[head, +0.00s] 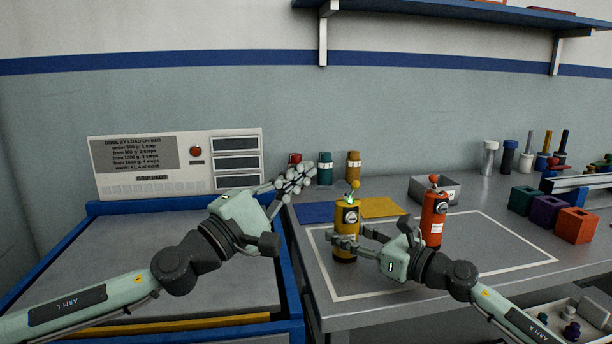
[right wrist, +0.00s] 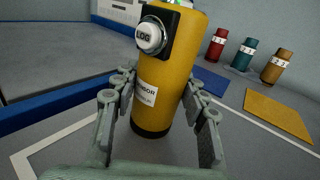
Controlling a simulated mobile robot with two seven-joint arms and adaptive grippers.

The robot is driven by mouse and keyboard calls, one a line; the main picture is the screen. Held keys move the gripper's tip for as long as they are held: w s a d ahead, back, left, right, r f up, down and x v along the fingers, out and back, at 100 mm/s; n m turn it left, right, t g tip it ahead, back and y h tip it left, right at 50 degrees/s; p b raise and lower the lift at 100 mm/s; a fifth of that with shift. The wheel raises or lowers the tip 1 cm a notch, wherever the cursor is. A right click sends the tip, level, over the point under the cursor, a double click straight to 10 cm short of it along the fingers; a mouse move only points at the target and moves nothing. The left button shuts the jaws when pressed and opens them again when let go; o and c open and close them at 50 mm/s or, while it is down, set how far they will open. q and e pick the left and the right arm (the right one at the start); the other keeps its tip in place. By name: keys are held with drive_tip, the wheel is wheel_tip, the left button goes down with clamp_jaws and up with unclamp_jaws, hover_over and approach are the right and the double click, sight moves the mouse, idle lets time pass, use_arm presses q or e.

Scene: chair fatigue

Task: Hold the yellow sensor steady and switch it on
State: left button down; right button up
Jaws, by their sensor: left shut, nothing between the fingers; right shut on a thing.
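The yellow sensor (head: 346,216) is an upright cylinder on the grey table, with a yellow ball on a stem and a bit of green at its top. In the right wrist view, the yellow sensor (right wrist: 180,75) has a round silver knob (right wrist: 151,36) marked LOG on a black plate and a white label below. My right gripper (head: 350,240) is shut on its lower body, one finger on each side. My left gripper (head: 297,176) is shut and empty, up and left of the sensor, apart from it. The sensor's top is cut off in the right wrist view.
An orange-red sensor (head: 433,220) stands close right of my right gripper. Blue (head: 315,212) and yellow (head: 381,207) mats lie behind. Red, teal and brown cylinders stand at the back, near a grey tray (head: 434,189). Coloured cubes (head: 576,225) sit at right. A blue-framed bed is at left.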

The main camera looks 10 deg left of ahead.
drive_tip(key=o, duration=1.3)
